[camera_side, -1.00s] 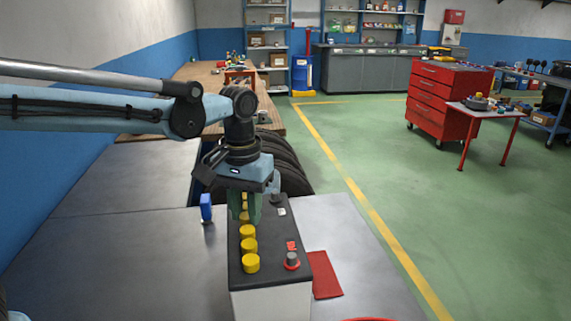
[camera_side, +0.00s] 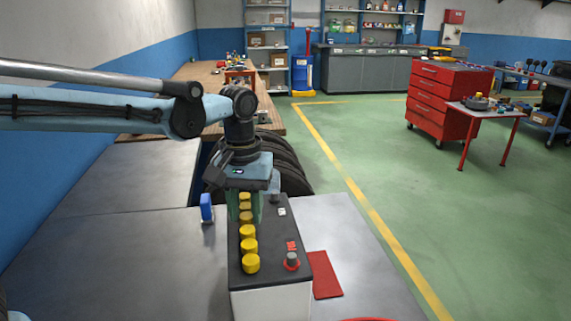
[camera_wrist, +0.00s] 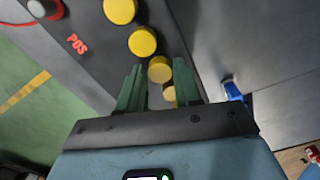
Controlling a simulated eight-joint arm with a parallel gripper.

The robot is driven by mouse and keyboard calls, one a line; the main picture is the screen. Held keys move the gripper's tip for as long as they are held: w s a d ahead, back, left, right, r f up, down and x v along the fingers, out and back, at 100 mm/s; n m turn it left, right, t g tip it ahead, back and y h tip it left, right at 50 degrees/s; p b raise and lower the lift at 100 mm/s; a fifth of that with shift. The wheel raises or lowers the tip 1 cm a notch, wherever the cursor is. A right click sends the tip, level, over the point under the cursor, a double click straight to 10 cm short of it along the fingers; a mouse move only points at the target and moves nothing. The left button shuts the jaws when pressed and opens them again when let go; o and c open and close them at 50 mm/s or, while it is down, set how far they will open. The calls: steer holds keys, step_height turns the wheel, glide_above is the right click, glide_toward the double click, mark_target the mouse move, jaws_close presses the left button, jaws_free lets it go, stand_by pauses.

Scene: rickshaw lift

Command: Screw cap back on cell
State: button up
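A black-topped battery (camera_side: 266,244) stands on the metal bench. A row of several yellow caps (camera_side: 249,246) runs along its top. They also show in the wrist view (camera_wrist: 142,42). My gripper (camera_side: 245,212) points down over the far part of the row. Its two green fingers are apart. In the wrist view, a yellow cap (camera_wrist: 160,69) shows between the fingertips (camera_wrist: 158,64), with gaps on both sides. Another cap (camera_wrist: 170,95) shows partly behind it. I cannot tell whether any cap is loose or how high the fingertips are above the caps.
A post with a red ring (camera_side: 291,261) and a grey post (camera_side: 275,197) rise from the battery top. A small blue object (camera_side: 206,207) stands left of the battery. A red cloth (camera_side: 324,275) lies at its right. The bench at left (camera_side: 120,250) is clear.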

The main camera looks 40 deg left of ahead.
steer(key=n, duration=1)
steer(key=shift+c, duration=0.5)
steer(key=c, duration=0.4)
